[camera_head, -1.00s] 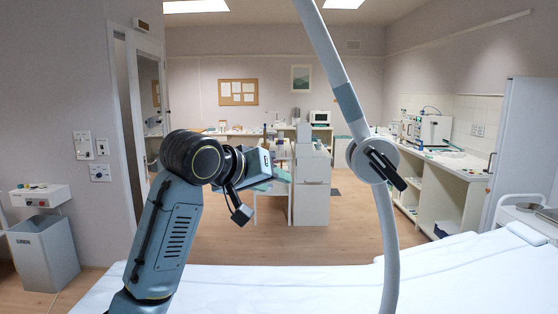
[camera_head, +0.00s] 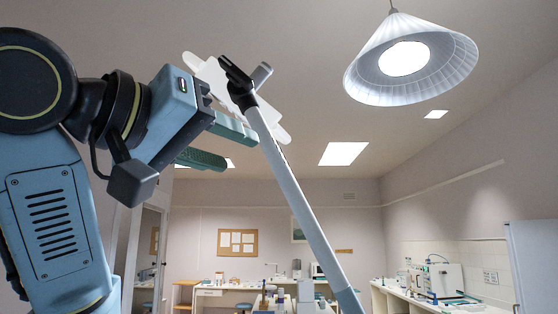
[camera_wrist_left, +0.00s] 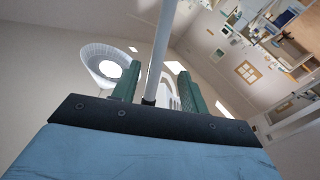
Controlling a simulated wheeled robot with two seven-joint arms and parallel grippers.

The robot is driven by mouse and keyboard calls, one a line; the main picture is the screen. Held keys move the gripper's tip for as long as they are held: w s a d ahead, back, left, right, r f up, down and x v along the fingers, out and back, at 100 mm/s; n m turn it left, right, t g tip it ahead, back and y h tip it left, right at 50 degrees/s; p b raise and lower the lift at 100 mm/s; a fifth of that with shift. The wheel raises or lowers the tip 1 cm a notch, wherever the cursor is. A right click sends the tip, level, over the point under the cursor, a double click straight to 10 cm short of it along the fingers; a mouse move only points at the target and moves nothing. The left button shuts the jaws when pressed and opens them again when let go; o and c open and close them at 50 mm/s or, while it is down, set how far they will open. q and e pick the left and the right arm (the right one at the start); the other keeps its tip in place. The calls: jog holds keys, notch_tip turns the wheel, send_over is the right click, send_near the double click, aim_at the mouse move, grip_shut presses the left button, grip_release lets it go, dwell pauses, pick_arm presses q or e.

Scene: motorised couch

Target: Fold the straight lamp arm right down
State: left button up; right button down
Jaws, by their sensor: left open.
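The lamp arm (camera_head: 290,175) is a pale straight bar sloping from upper left to lower right in the head view, with a grey band (camera_head: 348,301) low on it. At its top are a black clamp-like handle (camera_head: 237,80) and a white lamp head (camera_head: 213,76), partly hidden. My left gripper (camera_head: 240,151) is open, its green fingers pointing toward the bar just below the head. In the left wrist view the lamp arm (camera_wrist_left: 163,45) runs between the two fingers (camera_wrist_left: 157,78) in the picture; contact cannot be told. The bar's lower joint is out of view.
A conical pendant lamp (camera_head: 410,60) hangs at upper right. Counters with equipment (camera_head: 430,283) stand along the right wall, and a desk (camera_head: 222,296) is at the back. The air right of the bar, below the pendant, looks clear.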

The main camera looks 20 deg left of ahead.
aim_at(273, 164)
pick_arm(q)
jog(key=p+x, duration=0.3)
jog(key=x, duration=0.6)
jog(key=shift+w+d, duration=0.1)
jog(key=shift+w, duration=0.25)
jog(key=shift+w+d, duration=0.35)
jog(key=shift+w, duration=0.25)
grip_shut()
